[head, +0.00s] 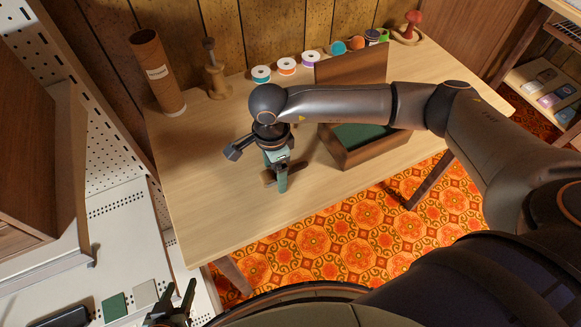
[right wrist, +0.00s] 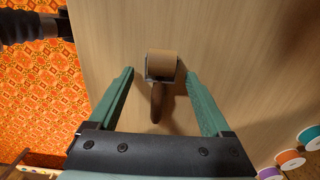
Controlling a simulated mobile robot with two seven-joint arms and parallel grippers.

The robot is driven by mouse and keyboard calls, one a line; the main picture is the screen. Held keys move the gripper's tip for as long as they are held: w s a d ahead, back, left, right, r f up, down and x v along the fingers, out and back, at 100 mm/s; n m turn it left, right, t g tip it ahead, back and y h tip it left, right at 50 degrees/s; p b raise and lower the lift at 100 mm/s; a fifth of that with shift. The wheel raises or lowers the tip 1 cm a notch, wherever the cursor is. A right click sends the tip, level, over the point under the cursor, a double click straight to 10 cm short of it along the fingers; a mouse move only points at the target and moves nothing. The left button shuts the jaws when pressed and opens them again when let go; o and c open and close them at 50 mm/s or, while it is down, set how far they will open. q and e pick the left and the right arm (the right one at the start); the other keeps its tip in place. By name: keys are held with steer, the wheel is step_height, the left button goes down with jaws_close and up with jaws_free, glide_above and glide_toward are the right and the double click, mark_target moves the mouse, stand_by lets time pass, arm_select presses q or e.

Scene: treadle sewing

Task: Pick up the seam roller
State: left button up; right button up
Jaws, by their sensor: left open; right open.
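The seam roller (right wrist: 162,66) lies on the wooden table, with a pale wooden roller in a dark metal frame and a brown handle. In the head view part of it (head: 268,178) shows at my right gripper, which hides much of the rest. My right gripper (head: 281,180) is open and points down over it. In the right wrist view its two green fingers stand either side of the handle, with visible gaps, and the roller end lies between and around the fingertips. My left gripper (head: 178,300) is open and empty at the bottom left, away from the table.
An open wooden box (head: 365,153) with green lining stands right of my right gripper, under my forearm. Thread spools (head: 287,66) line the table's back. A cardboard tube (head: 158,72) and a wooden stand (head: 216,80) are at the back left. The table's front left is clear.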

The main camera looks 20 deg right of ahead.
steer(key=shift+c, duration=0.3)
jaws_close()
stand_by(0.3)
